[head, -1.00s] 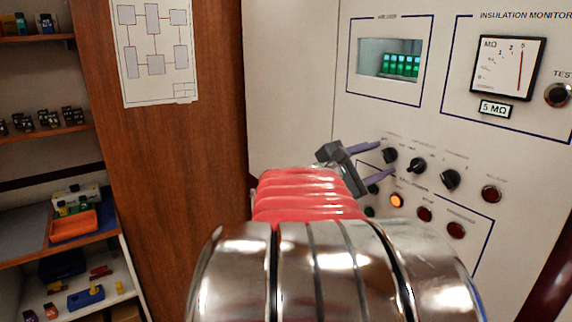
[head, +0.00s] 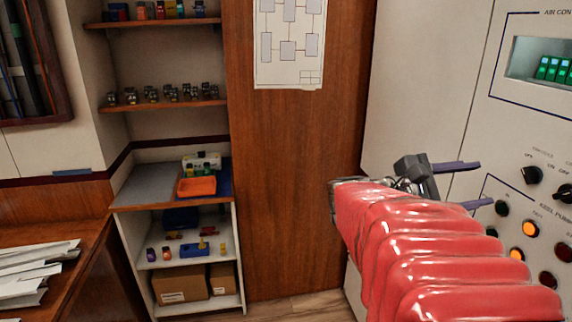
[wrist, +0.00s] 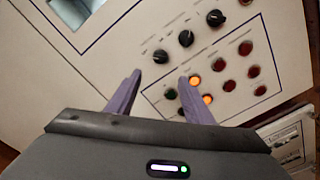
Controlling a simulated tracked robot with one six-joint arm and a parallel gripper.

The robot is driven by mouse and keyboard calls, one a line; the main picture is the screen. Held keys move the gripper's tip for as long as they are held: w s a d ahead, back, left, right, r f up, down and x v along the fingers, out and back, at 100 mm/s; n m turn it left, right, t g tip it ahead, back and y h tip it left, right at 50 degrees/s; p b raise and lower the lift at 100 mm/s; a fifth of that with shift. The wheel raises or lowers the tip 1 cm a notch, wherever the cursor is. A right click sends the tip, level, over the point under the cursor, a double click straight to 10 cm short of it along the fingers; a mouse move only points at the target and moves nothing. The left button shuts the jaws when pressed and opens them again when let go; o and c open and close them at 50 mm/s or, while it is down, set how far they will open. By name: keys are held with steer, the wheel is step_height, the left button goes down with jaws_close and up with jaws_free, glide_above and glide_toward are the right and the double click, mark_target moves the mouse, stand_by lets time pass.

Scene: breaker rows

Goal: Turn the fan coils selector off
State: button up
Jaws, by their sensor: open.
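The fan coils selector (head: 531,175) is a black rotary knob on the pale panel at the right of the head view, under a small blurred label. In the wrist view it appears to be the leftmost black knob (wrist: 161,56) of the upper row. Its pointer direction is too small to tell. My gripper (head: 470,185) has two purple fingers, spread apart and empty. In the head view they point right, left of the selector. In the wrist view the gripper (wrist: 160,76) shows its fingertips just below the selector, one to each side, with no contact visible.
Another black knob (head: 565,193) sits right of the selector. Below are a lit orange lamp (head: 530,228) and dark green and red buttons. Shelves (head: 165,105) with small parts stand at left, beside a wooden wall panel (head: 290,190). Some floor shows beneath.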

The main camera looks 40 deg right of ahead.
steer(key=shift+v, duration=1)
step_height(320, 180, down, 10)
steer(key=a+m+t+y, duration=0.2)
steer(key=a+m+y, duration=0.1)
steer(key=y, duration=0.1)
steer(key=w+a+f+m+t+y, duration=0.2)
steer(key=w+a+f+t+y, duration=0.25)
steer(key=a+f, duration=0.55)
steer(key=w+a+t+y, duration=0.3)
steer(key=a+y, duration=0.1)
steer(key=a, duration=1)
steer(key=w+a+t+y, duration=0.3)
steer(key=a+y, duration=0.1)
steer(key=a, duration=1.1)
steer(key=shift+w+r, duration=0.15)
steer(key=shift+w, duration=0.25)
